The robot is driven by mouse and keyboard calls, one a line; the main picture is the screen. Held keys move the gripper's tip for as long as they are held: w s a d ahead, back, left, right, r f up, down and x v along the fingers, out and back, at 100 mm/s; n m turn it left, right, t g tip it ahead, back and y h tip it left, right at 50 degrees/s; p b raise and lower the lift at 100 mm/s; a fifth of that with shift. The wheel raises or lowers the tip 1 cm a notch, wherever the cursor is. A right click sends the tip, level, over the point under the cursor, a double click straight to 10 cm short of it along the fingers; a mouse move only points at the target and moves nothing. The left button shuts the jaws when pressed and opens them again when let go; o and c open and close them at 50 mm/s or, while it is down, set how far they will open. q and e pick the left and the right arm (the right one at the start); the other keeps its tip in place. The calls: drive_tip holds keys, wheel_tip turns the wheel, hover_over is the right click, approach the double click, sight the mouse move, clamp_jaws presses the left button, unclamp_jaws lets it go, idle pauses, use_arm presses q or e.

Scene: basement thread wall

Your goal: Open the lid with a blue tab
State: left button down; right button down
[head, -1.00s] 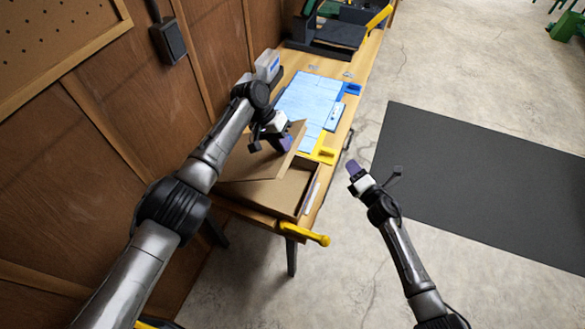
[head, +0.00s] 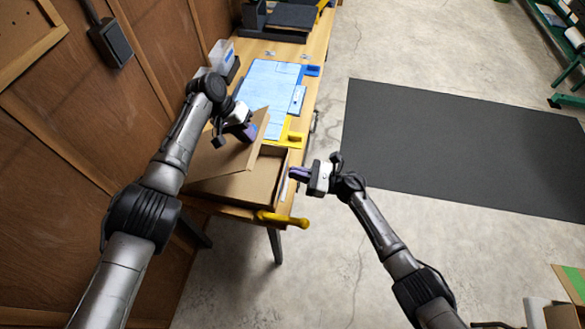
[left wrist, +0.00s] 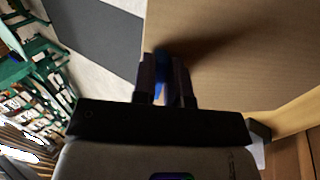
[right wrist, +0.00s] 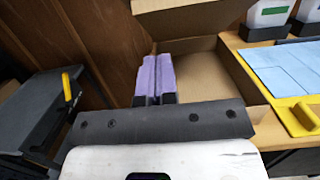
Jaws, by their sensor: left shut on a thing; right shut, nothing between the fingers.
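A cardboard box (head: 262,190) stands on the wooden workbench, its lid (head: 225,160) partly raised and tilted. In the left wrist view the lid's brown face (left wrist: 240,50) fills much of the picture, with the blue tab (left wrist: 160,72) between the fingers. My left gripper (head: 250,130) is shut on the blue tab at the lid's edge. My right gripper (head: 294,174) is shut and empty, just right of the box's open side. In the right wrist view its purple fingers (right wrist: 156,78) are together in front of the box's interior (right wrist: 205,75).
A light blue sheet (head: 268,95) lies on the bench beyond the box, with a yellow piece (head: 292,137) beside it. A yellow handle (head: 282,219) sticks out at the bench's near end. A wooden wall is on the left; open floor with a dark mat (head: 450,145) is on the right.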

use_arm(q)
drive_tip(key=shift+a+f, duration=0.1)
drive_tip(key=shift+a, duration=0.1)
use_arm(e)
approach(249, 155)
drive_tip(key=w+a+f, duration=0.2)
drive_tip(key=a+f, duration=0.1)
drive_tip(key=a, duration=0.1)
drive_tip(key=shift+a+r, duration=0.75)
drive_tip(key=shift+r, duration=0.25)
drive_tip(key=shift+w+a+r, duration=0.1)
drive_tip(key=shift+a+r, duration=0.35)
drive_tip(key=shift+r, duration=0.25)
